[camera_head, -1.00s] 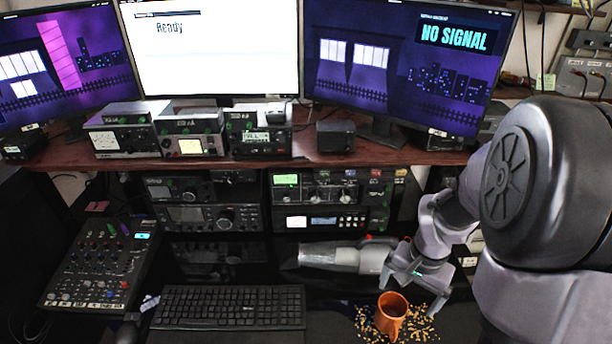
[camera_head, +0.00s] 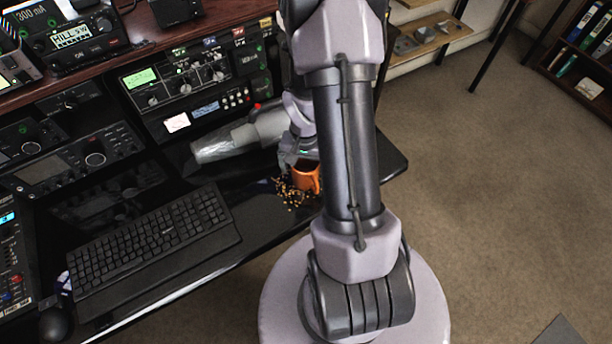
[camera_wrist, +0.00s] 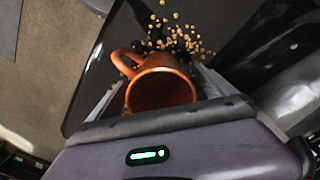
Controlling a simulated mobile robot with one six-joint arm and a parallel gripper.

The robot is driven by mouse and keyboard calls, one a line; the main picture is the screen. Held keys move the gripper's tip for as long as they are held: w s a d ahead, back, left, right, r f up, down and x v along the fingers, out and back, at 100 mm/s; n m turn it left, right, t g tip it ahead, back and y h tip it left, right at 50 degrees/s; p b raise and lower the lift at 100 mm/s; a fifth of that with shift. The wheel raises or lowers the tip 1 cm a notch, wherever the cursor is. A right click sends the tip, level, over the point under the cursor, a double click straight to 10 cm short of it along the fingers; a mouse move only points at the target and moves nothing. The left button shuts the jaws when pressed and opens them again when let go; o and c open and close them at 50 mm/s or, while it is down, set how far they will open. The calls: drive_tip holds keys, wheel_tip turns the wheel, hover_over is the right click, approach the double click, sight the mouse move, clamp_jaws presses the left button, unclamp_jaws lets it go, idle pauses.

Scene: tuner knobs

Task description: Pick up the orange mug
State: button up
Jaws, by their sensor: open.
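The orange mug (camera_head: 309,179) stands upright near the right end of the black desk, partly hidden behind my arm. In the wrist view the mug (camera_wrist: 161,90) shows its open rim toward the camera and its handle at the upper left. My gripper (camera_wrist: 160,82) is open, with one finger to the left of the mug and one to the right. In the head view my gripper (camera_head: 299,160) is right at the mug, and its fingers are mostly hidden. I cannot tell whether either finger touches the mug.
Small tan pieces (camera_head: 290,193) lie scattered on the desk around the mug. A keyboard (camera_head: 150,245) is further left, and radio equipment (camera_head: 190,90) stands behind.

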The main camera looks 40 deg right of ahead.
wheel_tip(320, 180, down, 2)
drive_tip(key=shift+f, duration=0.1)
drive_tip(key=shift+r, duration=0.2)
drive_tip(key=c, duration=1.8)
